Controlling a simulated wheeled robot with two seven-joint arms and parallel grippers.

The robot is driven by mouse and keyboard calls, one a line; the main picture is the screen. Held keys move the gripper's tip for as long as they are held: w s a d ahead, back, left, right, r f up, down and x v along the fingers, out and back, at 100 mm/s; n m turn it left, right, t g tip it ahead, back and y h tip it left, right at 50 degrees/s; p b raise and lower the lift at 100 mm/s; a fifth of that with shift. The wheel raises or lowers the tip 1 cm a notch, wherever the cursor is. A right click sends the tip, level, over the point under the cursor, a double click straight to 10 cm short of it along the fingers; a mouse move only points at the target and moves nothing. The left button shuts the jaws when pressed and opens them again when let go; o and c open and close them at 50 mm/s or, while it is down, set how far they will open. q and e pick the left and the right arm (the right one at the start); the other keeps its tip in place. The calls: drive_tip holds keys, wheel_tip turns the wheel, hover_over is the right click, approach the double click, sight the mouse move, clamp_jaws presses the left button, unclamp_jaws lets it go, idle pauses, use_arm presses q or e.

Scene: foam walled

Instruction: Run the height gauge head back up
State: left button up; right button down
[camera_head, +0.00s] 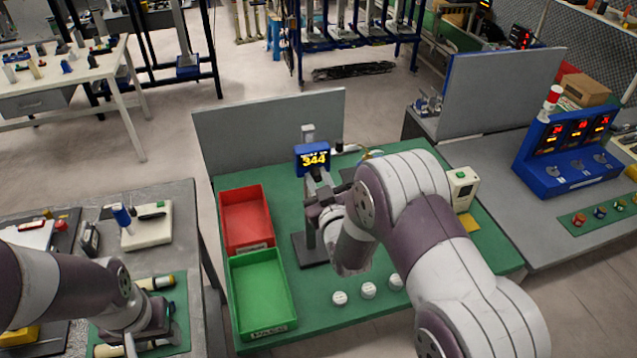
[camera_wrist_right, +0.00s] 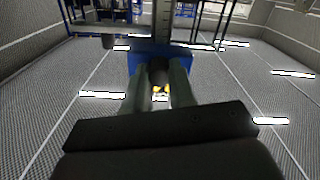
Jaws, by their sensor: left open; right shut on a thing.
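The height gauge has a blue head (camera_head: 311,153) with a yellow lit reading that looks like 344. The head sits high on a grey upright column (camera_head: 308,131), near its top, above a dark base plate (camera_head: 306,250). My right gripper (camera_head: 319,184) is at the front of the head. In the right wrist view its two fingers (camera_wrist_right: 160,88) are shut on a dark round knob (camera_wrist_right: 159,71) on the blue head (camera_wrist_right: 138,62). My arm hides the lower column. My left gripper (camera_head: 137,343) is open at the bottom left, over the side bench, away from the gauge.
A red tray (camera_head: 246,219) and a green tray (camera_head: 262,290) stand left of the gauge. Several white round pieces (camera_head: 368,290) lie in front. A grey panel (camera_head: 270,120) stands behind. A cream device (camera_head: 462,188) is on the right, beyond my right arm.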

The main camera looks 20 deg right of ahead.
drive_tip(key=c, duration=0.9)
unclamp_jaws()
drive_tip(key=shift+r, duration=0.1)
drive_tip(key=shift+c, duration=0.2)
drive_tip(key=shift+s, duration=0.1)
drive_tip(key=shift+s, duration=0.15)
drive_tip(key=s+b, duration=0.4)
drive_tip(key=s, duration=0.8)
drive_tip(key=shift+s+d+b, duration=0.15)
drive_tip(key=shift+d+b, duration=0.1)
drive_tip(key=shift+b, duration=0.05)
